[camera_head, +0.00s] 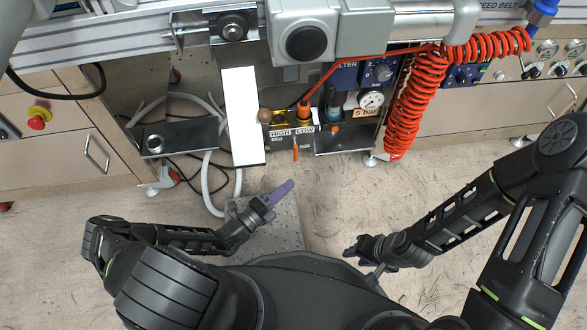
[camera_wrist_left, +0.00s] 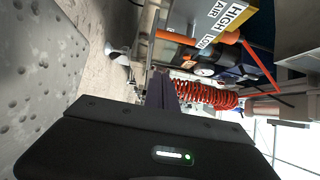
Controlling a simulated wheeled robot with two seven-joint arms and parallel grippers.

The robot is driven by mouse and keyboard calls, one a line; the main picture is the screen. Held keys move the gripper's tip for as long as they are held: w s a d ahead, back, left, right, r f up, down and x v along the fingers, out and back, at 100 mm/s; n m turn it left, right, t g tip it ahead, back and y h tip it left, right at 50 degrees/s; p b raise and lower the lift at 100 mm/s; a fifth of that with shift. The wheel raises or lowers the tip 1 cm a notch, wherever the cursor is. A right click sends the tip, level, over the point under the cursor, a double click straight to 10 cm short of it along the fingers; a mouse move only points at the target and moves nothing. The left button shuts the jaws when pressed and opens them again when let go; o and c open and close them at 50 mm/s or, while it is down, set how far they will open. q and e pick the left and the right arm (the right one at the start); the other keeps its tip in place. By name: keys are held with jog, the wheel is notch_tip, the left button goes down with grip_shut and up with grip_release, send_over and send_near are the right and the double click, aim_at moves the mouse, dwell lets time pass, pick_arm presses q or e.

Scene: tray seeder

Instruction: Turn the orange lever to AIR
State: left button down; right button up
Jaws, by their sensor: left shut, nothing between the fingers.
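The orange lever (camera_head: 295,152) hangs from the front of a valve block under the machine, pointing toward me. Behind it is a label plate (camera_head: 281,134) with HIGH and LOW, and small AIR lettering under HIGH. In the left wrist view the lever (camera_wrist_left: 178,39) is an orange bar beside the HIGH, AIR and LOW lettering (camera_wrist_left: 218,20). My left gripper (camera_head: 284,191) is shut and empty, its purple fingers pointing up toward the lever, with a clear gap between them. My right gripper (camera_head: 352,250) is low and right of centre, away from the lever; its finger opening is unclear.
A coiled red hose (camera_head: 407,110) hangs right of the valve, and a pressure gauge (camera_head: 371,100) sits beside it. A white panel (camera_head: 242,115) stands on the left. A grey hose (camera_head: 207,180) loops below.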

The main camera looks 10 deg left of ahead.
aim_at(295, 151)
pick_arm(q)
jog(key=w+d+b, duration=0.1)
jog(key=w+b, duration=0.3)
jog(key=w, duration=0.5)
jog(key=shift+w, duration=0.1)
dwell(0.4)
